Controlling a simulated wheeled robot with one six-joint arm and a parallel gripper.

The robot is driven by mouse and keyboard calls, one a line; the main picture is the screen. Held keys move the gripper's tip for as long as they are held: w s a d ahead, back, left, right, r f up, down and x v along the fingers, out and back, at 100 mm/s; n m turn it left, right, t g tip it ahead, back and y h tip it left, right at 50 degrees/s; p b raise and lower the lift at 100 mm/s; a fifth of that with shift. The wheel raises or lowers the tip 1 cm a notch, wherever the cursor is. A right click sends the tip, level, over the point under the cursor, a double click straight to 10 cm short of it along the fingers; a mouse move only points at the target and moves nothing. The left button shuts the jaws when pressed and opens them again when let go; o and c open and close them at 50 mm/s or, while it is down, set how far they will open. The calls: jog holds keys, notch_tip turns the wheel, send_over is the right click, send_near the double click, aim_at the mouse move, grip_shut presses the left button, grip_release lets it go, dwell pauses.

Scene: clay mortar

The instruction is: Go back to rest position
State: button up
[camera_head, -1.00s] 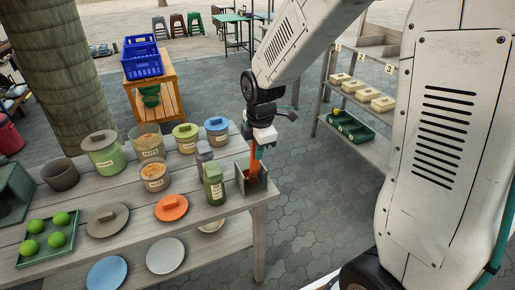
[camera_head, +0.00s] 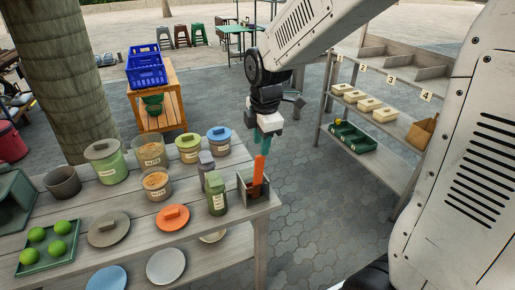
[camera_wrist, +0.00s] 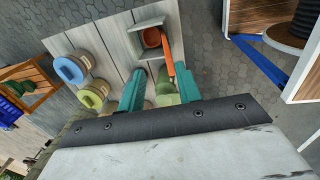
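My gripper (camera_head: 265,150) is above the right end of the wooden table. Its teal fingers are spread apart in the wrist view (camera_wrist: 160,75), with nothing clasped between them. An orange-handled tool (camera_head: 258,170) stands in a small grey open box (camera_head: 243,189) at the table's right end. In the wrist view the orange handle (camera_wrist: 167,52) rises from the box, close to the right finger. In the head view the fingers overlap the handle's top, so the exact gap is unclear.
Jars with lids, including a green jar (camera_head: 216,197), stand close left of the box. Loose lids and a tray of green balls (camera_head: 48,246) lie on the table. A numbered shelf (camera_head: 385,160) stands to the right. Paved floor between table and shelf is open.

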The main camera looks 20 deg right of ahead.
jog(key=shift+r, duration=0.35)
jog(key=shift+s+m, duration=0.25)
jog(key=shift+m, duration=0.45)
jog(key=s+d+r+m, duration=0.1)
jog(key=s+r+m, duration=0.2)
jog(key=s+m, duration=0.5)
jog(key=s+d+r+m, duration=0.1)
jog(key=s+r+m, duration=0.3)
jog(key=s, duration=1.2)
jog(key=m, duration=0.4)
jog(key=shift+s+d+r+m, duration=0.2)
jog(key=shift+d+m, duration=0.05)
jog(key=shift+m, duration=0.05)
